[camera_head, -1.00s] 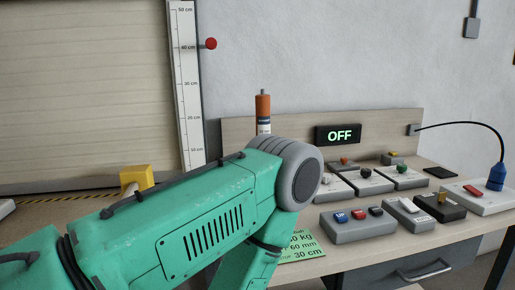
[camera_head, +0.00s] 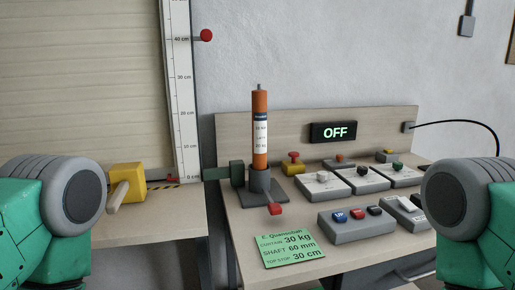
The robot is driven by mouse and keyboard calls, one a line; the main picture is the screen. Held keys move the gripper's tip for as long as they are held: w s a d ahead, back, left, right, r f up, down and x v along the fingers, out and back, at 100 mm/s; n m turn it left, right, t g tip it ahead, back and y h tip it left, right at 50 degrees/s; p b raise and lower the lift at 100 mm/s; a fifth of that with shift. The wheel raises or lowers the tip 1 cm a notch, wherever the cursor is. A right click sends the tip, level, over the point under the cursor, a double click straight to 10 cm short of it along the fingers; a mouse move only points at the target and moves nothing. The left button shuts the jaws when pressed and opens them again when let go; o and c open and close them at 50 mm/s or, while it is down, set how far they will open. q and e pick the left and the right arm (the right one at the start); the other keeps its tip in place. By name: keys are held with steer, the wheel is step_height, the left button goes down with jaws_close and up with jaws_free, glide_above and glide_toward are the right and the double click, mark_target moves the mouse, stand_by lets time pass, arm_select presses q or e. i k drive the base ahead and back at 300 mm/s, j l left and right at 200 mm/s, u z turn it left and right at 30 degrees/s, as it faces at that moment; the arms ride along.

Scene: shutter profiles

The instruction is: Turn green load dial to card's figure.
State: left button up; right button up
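The dial with the green knob (camera_head: 397,166) is on the rightmost of three flat grey-and-white boxes on the bench; its setting is too small to read. A dial with a black knob (camera_head: 362,171) and one with a pale knob (camera_head: 322,177) sit to its left. The green card (camera_head: 290,247) lies flat near the bench's front edge and reads curtain 30 kg, shaft 60 mm, top stop 30 cm. Only rounded joints of my arms show at the left and right edges; both grippers are out of view.
An orange cylinder (camera_head: 260,141) stands upright in a dark base. A grey box with blue, red and black buttons (camera_head: 356,224) lies in front of the dials. The display (camera_head: 334,132) reads OFF. A yellow block with a handle (camera_head: 126,184) is at left.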

mark_target(398, 166)
steer(key=l, duration=0.6)
steer(key=i+l+z, duration=0.1)
steer(key=l, duration=0.45)
steer(key=i+l+z, duration=0.1)
steer(key=l, duration=0.5)
